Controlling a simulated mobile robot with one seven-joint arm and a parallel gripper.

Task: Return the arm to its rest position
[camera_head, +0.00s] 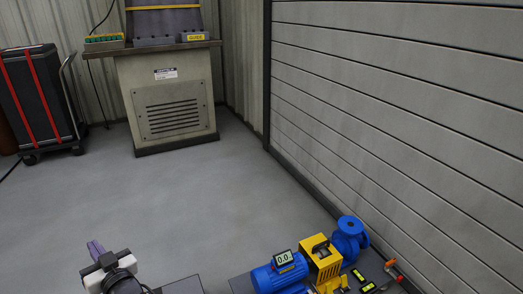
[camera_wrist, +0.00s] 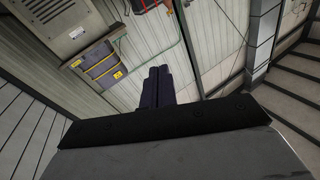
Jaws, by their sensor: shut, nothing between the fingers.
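My gripper (camera_head: 95,247) shows at the bottom left of the head view, with dark purple fingers and a white and black body. It is raised above the grey floor and points away from me. In the wrist view its fingers (camera_wrist: 159,84) lie side by side, pressed together and empty. Most of my arm is outside the head view.
A blue motor and pump with a yellow guard (camera_head: 322,257) stand at the bottom right, by a slatted wall (camera_head: 400,90). A beige machine cabinet (camera_head: 170,100) and a black cart with red straps (camera_head: 38,95) stand at the back. The middle floor is clear.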

